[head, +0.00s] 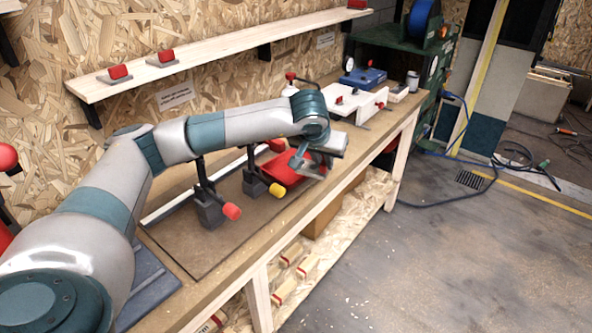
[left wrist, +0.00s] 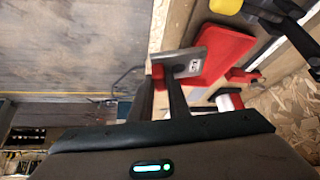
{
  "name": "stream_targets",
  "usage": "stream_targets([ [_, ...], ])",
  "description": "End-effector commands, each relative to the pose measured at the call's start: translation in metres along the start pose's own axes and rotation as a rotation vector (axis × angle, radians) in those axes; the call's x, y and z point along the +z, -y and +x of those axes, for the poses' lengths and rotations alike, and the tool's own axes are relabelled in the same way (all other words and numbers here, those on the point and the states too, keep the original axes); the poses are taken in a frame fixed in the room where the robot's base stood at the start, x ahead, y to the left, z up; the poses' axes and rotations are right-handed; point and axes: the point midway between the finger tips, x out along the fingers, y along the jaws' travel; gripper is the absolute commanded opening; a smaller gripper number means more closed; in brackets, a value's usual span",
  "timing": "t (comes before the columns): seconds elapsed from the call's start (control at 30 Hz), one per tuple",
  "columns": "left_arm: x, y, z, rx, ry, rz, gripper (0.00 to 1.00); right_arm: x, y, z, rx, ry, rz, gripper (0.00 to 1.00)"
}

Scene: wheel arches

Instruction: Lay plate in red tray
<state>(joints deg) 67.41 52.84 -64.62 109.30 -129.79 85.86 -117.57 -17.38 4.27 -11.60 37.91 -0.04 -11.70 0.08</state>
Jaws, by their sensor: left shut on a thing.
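The plate (left wrist: 187,62) is a small grey piece with a pale label, held at the fingertips of my left gripper in the left wrist view. In the head view my left gripper (head: 309,163) is over the bench's front side, at the near right part of the red tray (head: 287,170). The tray also shows in the left wrist view (left wrist: 228,55), beyond and right of the plate. The plate overlaps the tray's edge in that view; I cannot tell whether they touch. My forearm hides part of the tray in the head view. My right gripper is not in view.
Black clamps with a red handle (head: 231,211) and a yellow handle (head: 277,190) stand on the bench left of the tray. A white fixture (head: 350,101) and a blue tool (head: 362,77) are farther back. A wall shelf (head: 220,47) runs above the bench.

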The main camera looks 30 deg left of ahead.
Motion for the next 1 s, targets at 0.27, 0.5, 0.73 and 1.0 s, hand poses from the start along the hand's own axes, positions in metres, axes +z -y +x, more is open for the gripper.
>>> stream_targets([
  [0.27,-0.018,0.009,-0.007,-0.011,0.000,-0.016,0.00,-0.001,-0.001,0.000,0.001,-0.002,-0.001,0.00],
  [0.5,-0.017,0.009,-0.007,-0.011,0.000,-0.016,0.00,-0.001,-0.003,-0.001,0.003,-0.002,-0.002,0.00],
  [0.73,-0.020,0.023,0.004,-0.014,0.003,-0.018,0.00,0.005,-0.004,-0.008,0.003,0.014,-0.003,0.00],
  [1.0,-0.028,0.061,0.041,-0.014,0.004,-0.019,0.00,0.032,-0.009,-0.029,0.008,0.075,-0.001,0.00],
])
